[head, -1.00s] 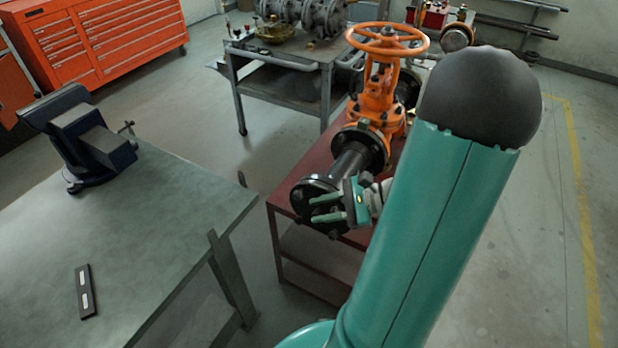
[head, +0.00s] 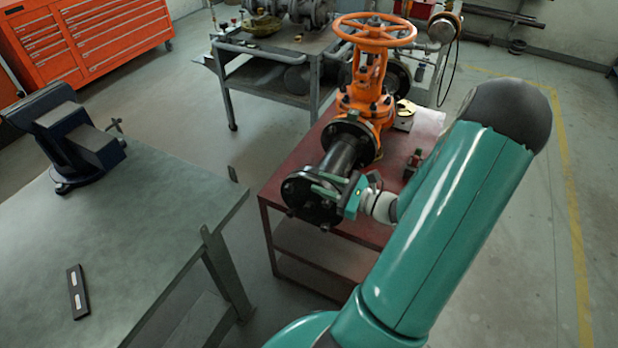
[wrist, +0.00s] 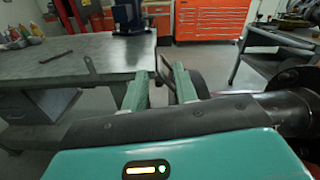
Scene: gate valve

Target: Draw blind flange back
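The orange gate valve (head: 368,85) stands on the red table with a dark pipe stub (head: 343,157) running toward me. A dark round flange (head: 303,200) with bolts is at the stub's near end. My gripper (head: 322,182) is in front of that flange, its green fingers overlapping it in the head view. In the wrist view, my gripper (wrist: 161,82) has its two fingers apart, with floor showing between them. A dark rounded edge shows just beyond the right finger (wrist: 199,82). I cannot tell whether the fingers touch the flange.
The grey workbench (head: 150,240) with a blue vise (head: 75,140) is at left, and a small dark bar (head: 77,292) lies on it. The red table (head: 275,180) is under the valve. A grey cart (head: 270,55) and an orange tool chest (head: 90,40) stand behind.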

